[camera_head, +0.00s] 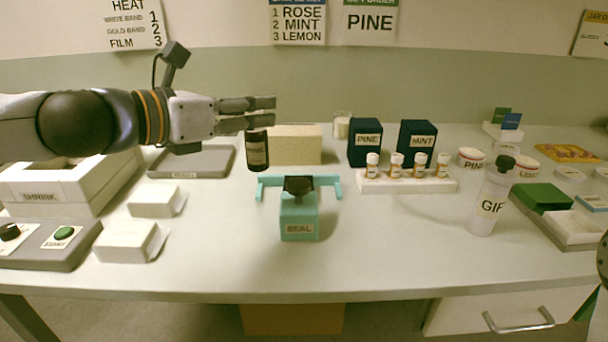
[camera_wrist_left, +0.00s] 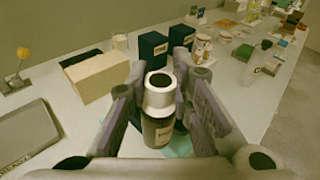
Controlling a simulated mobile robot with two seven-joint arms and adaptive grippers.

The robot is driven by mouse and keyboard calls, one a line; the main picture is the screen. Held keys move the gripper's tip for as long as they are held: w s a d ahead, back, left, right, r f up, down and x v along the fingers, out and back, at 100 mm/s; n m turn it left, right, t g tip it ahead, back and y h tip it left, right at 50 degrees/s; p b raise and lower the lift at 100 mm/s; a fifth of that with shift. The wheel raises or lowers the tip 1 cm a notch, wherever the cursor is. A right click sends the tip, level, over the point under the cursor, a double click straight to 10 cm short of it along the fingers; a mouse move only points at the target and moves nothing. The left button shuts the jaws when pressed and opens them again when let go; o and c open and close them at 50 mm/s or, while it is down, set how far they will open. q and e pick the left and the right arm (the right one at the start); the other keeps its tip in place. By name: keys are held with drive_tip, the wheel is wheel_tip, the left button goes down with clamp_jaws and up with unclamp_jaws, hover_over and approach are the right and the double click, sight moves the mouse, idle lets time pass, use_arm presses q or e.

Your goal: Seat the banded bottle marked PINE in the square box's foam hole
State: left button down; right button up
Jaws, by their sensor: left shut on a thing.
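My left gripper (camera_head: 262,106) is shut on a dark bottle (camera_head: 257,152) and holds it upright, just left of the tan box. In the left wrist view the bottle (camera_wrist_left: 158,133) sits between the fingers of the left gripper (camera_wrist_left: 158,75), with a white band around its top. Its small pale label is too blurred to read. A dark blue box marked PINE (camera_head: 365,153) stands to the right, and it also shows in the left wrist view (camera_wrist_left: 153,52). The tan box (camera_head: 296,147) lies between bottle and PINE box. No foam hole is clearly visible.
A teal SEAL press (camera_head: 299,226) stands in front of the bottle. A MINT box (camera_head: 417,154) and a white rack (camera_head: 405,184) of small bottles stand at right. A grey tray (camera_head: 191,161) lies left. The front middle table is clear.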

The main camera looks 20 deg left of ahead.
use_arm(q)
drive_tip(key=w+d+f+b, duration=0.1)
drive_tip(key=w+f+b, duration=0.1)
drive_tip(key=w+f, duration=0.2)
drive_tip(key=w+d+f+b, duration=0.1)
drive_tip(key=w+f+b, duration=0.1)
drive_tip(key=w+f, duration=0.2)
drive_tip(key=w+d+f+b, duration=0.1)
drive_tip(key=w+f+b, duration=0.1)
drive_tip(key=w+f, duration=0.2)
drive_tip(key=shift+w+d+f, duration=0.3)
drive_tip(key=shift+f, duration=0.2)
drive_tip(key=shift+r, duration=0.1)
use_arm(e)
drive_tip(key=s+f+g, duration=0.3)
drive_tip(key=s+f, duration=0.4)
drive_tip(key=shift+f, duration=0.2)
use_arm(q)
drive_tip(key=c, duration=1.4)
unclamp_jaws()
drive_tip(key=shift+c, duration=0.2)
